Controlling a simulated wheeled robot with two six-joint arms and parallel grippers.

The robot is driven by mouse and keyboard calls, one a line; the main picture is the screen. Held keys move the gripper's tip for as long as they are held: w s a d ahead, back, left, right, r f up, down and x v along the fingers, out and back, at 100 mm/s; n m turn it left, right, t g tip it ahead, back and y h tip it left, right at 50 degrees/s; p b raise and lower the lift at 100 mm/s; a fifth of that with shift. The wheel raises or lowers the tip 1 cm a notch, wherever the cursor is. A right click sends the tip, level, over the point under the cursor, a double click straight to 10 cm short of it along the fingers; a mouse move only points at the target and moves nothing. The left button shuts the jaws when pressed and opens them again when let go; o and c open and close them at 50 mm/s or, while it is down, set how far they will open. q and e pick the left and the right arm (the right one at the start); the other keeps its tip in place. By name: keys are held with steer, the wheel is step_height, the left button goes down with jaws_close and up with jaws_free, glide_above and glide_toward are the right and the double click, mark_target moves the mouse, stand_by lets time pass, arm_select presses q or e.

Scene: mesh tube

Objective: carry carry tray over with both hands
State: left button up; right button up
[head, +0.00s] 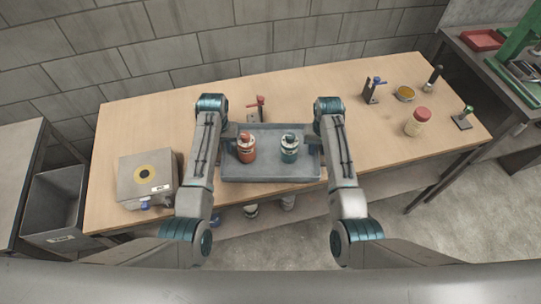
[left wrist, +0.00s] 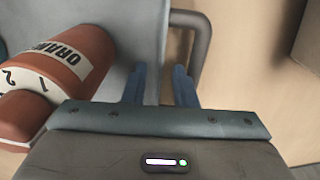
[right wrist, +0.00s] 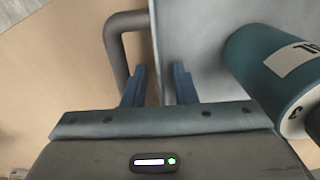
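The grey carry tray (head: 270,170) lies on the wooden table near its front edge. My left gripper (left wrist: 160,88) is open at the tray's left end. Its fingers are apart at the tray wall, by the dark left handle (left wrist: 204,38). My right gripper (right wrist: 158,88) is open at the right end, by the right handle (right wrist: 112,45). The fingers partly hide the handles' near ends. I cannot tell whether any finger touches. In the head view my arms hide both fingertips.
A metal box (head: 148,180) with a yellow ring stands at the table's left. A red toggle clamp (head: 260,103) stands behind the tray. A red-lidded jar (head: 417,122), a tape roll (head: 405,93) and other clamps are at the right. The table between tray and jar is clear.

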arm_select(q)
steer(key=shift+r, duration=0.2)
arm_select(e)
steer(key=shift+r, duration=0.1)
arm_select(q)
step_height(320, 180, up, 12)
steer(key=shift+f, duration=0.15)
arm_select(e)
step_height(320, 180, up, 12)
stand_by(0.5)
steer(key=shift+d, duration=0.1)
stand_by(0.3)
